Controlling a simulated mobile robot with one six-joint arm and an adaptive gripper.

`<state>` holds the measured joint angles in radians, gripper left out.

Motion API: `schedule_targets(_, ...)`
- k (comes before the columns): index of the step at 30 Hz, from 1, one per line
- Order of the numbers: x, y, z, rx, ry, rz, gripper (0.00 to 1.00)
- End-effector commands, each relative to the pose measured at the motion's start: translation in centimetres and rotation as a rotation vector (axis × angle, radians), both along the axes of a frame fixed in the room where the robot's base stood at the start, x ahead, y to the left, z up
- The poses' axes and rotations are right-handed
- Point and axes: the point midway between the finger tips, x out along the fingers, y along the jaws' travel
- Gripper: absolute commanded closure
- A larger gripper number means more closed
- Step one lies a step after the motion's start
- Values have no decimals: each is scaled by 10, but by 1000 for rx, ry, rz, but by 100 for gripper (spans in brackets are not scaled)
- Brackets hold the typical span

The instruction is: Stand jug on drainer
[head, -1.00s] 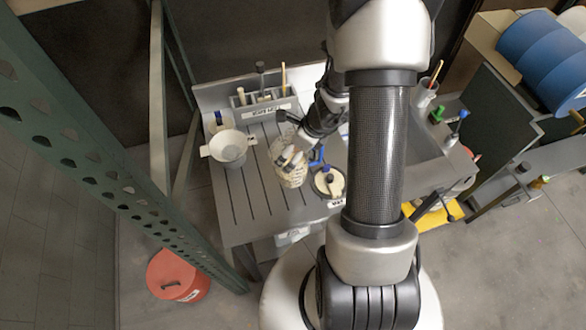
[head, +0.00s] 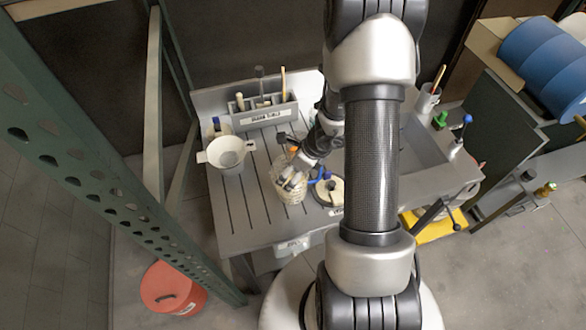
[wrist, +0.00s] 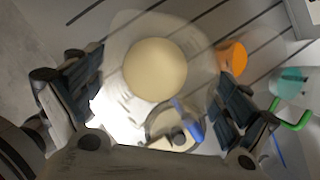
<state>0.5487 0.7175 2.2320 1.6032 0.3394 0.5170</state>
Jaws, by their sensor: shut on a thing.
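The jug (head: 287,187) is a pale, patterned vessel over the grooved drainer (head: 232,226). It is upright or nearly so. In the wrist view the jug (wrist: 118,45) shows from above, with a round cream-coloured area inside its pale rim. My gripper (head: 294,176) is shut on the jug, with one finger at each side in the wrist view (wrist: 155,98). Whether the jug's base touches the drainer is hard to tell.
A white funnel-like bowl (head: 226,153) stands on the drainer to the left. A labelled rack (head: 265,115) stands behind. A round lidded pot (head: 334,194) with a blue handle is close on the jug's right. The drainer's front left is clear.

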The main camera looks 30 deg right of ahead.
Motion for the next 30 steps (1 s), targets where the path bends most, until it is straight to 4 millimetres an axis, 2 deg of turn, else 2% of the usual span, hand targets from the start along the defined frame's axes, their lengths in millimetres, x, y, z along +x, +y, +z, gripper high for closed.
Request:
schedule_targets(3,0,0,-1,0,0,0,0)
schedule_targets(17,0,0,5,0,0,-1,0)
schedule_targets(30,-30,-17,90,-2,-2,-2,0)
